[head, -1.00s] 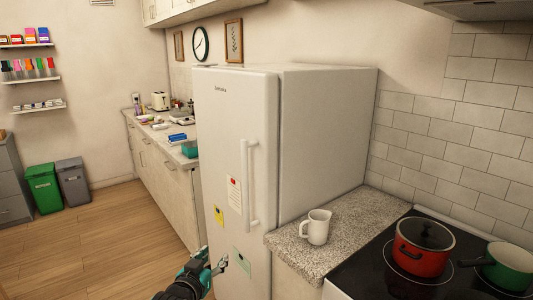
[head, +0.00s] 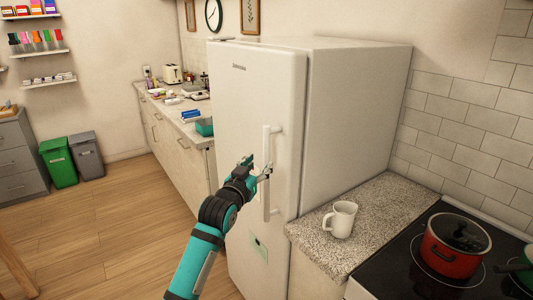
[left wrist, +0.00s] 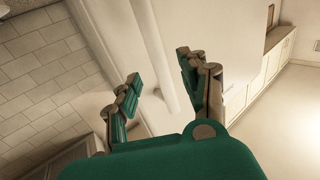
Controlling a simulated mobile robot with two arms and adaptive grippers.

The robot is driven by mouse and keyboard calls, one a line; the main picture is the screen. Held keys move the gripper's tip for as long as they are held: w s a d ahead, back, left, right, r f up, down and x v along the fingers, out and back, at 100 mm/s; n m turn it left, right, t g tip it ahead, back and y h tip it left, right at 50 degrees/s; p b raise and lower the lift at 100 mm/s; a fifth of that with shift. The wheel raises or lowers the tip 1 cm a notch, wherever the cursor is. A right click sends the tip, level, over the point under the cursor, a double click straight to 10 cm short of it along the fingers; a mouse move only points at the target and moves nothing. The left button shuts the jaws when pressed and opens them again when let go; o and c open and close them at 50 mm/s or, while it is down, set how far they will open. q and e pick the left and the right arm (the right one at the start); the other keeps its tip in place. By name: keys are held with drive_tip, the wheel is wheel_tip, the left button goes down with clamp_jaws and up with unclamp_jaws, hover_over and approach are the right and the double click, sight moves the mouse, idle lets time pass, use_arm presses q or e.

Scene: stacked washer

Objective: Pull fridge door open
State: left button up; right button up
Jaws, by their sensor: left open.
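The white fridge (head: 255,85) stands upright with its door shut. Its long vertical white handle (head: 266,145) is on the right side of the door front. My left gripper (head: 260,166) is at the door front, close to the middle of the handle. In the left wrist view, the gripper (left wrist: 160,80) is open, and the pale handle bar (left wrist: 163,50) shows beyond and between its spread fingers. I cannot tell whether any finger touches the handle. My right gripper is not in view.
A white mug (head: 340,219) stands on the speckled counter (head: 375,210) right of the fridge. A red pot (head: 453,248) is on the black stove. Green (head: 58,162) and grey (head: 87,155) bins stand at the left. The wooden floor (head: 120,220) before the fridge is clear.

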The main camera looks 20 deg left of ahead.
sight(265, 160)
use_arm(q)
drive_tip(key=w, duration=0.6)
drive_tip(key=shift+w+d+p, duration=0.15)
drive_tip(key=shift+d+p, duration=0.1)
drive_tip(key=shift+p, duration=0.15)
clamp_jaws()
drive_tip(key=shift+w+f, duration=0.2)
drive_tip(key=shift+f, duration=0.1)
